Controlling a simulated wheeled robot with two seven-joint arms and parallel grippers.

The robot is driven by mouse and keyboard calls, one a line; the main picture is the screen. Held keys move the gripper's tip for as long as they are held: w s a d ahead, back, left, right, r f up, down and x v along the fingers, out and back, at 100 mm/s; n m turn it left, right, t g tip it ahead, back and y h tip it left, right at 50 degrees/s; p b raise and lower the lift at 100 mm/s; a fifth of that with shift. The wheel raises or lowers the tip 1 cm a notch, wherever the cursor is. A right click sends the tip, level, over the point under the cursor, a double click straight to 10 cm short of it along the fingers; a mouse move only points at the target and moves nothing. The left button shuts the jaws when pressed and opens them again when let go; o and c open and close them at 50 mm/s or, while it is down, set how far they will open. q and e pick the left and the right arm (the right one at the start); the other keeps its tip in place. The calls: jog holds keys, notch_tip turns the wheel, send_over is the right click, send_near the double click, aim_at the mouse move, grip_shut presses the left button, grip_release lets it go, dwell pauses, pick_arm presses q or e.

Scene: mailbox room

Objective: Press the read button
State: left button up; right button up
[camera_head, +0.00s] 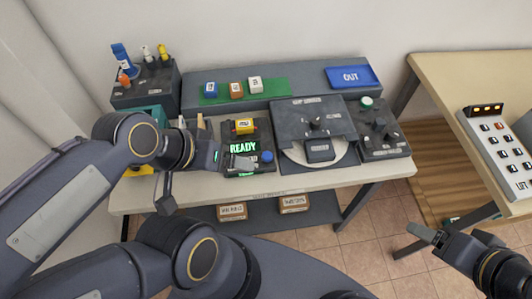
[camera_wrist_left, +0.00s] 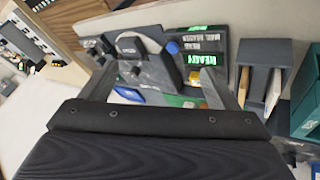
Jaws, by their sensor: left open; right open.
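The mail reader (camera_head: 262,133) is a dark box on the long table in the head view, with a green lit READY display (camera_head: 243,147). A blue round button (camera_head: 267,156) sits at its front right. In the left wrist view the blue button (camera_wrist_left: 173,47) is beside the READ label (camera_wrist_left: 200,47), with the display (camera_wrist_left: 206,59) near it. My right gripper (camera_head: 416,242) is open and empty, low at the right, away from the table.
A yellow-topped block (camera_head: 244,126) sits on the reader. A dark panel with a round plate (camera_head: 311,125) stands right of it, then a knob box (camera_head: 381,130). Small stamps stand on a green mat (camera_head: 270,88) behind. A blue OUT tray (camera_head: 352,76) is at back right.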

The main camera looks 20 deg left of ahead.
dwell(0.4)
pick_arm(q)
grip_shut()
dwell(0.4)
dwell(1.1)
